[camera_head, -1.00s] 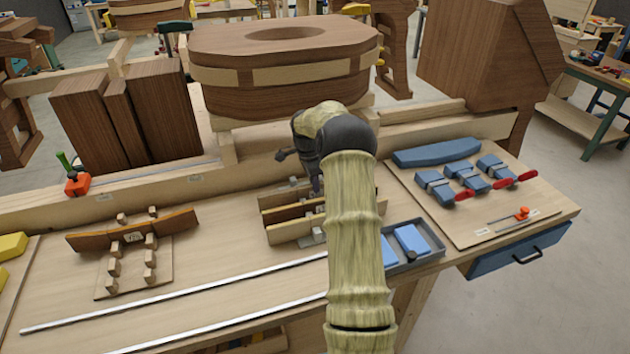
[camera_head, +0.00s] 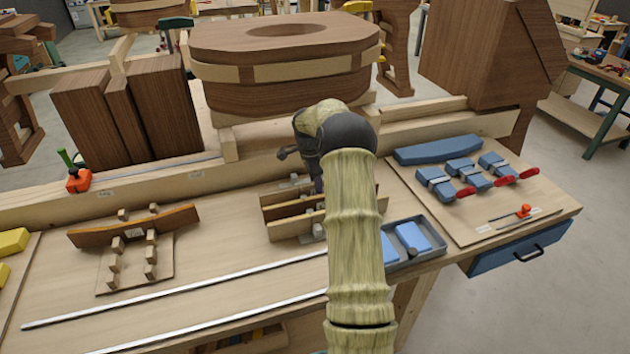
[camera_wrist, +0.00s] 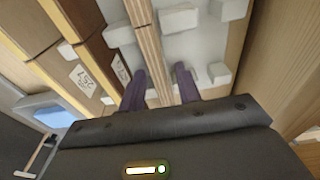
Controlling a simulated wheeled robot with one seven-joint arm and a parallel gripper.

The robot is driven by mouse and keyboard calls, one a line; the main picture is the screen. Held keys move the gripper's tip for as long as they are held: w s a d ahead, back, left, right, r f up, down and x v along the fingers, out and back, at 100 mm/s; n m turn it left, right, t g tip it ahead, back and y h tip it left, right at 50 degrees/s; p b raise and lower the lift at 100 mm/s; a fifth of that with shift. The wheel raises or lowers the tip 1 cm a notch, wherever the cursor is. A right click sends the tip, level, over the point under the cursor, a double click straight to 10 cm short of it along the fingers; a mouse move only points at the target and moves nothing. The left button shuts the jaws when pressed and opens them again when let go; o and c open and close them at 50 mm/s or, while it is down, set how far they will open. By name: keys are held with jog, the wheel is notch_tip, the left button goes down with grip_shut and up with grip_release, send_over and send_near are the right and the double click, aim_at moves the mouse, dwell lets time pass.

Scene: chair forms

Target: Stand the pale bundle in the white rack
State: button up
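The pale bundle (camera_wrist: 148,45), a thin layered strip, runs between the two purple fingers of my gripper (camera_wrist: 160,78) in the wrist view. The left finger lies close against it. A narrow gap seems to show at the right finger, so I cannot tell whether they grip it. Beneath is the white rack (camera_wrist: 195,48) with blocky white posts on both sides of the bundle. In the head view my gripper (camera_head: 317,188) is down at the rack (camera_head: 318,231), and my arm hides part of it. The bundle's lower edge is hidden.
Brown boards with pale edges and a label (camera_wrist: 82,78) stand close left of the bundle in the wrist view. A blue-grey tray (camera_head: 418,258) lies right of my arm. A peg stand with a curved brown strip (camera_head: 125,232) is on the left. Metal rails (camera_head: 170,294) lie in front.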

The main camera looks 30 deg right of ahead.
dwell(0.3)
jog(key=r, duration=0.5)
jog(key=a+r+b, duration=0.1)
jog(key=r, duration=0.5)
jog(key=a+r, duration=0.1)
jog(key=r, duration=0.5)
jog(key=shift+w+r+b, duration=0.15)
jog(key=shift+w+b, duration=0.15)
jog(key=s+a+f+n+t, duration=0.1)
jog(key=s+a+f+n, duration=0.1)
jog(key=s+a+n, duration=0.3)
jog(key=a+f+n, duration=0.1)
jog(key=a+n, duration=0.2)
jog(key=a, duration=0.4)
jog(key=s+a+f+n+t, duration=0.1)
jog(key=s+a+f+n, duration=0.1)
jog(key=s+a+n, duration=0.3)
jog(key=s+a+f+n, duration=0.2)
jog(key=s+a, duration=0.1)
jog(key=s, duration=0.2)
jog(key=s+a+f+n+y, duration=0.1)
jog(key=s+a+f+n, duration=0.1)
jog(key=s, duration=0.4)
jog(key=s+a+f+n+t, duration=0.1)
jog(key=s+a+f+n, duration=0.1)
jog(key=s+a+n, duration=0.2)
jog(key=shift+s+a+f, duration=0.2)
jog(key=shift+s+a, duration=0.5)
jog(key=shift+s, duration=0.35)
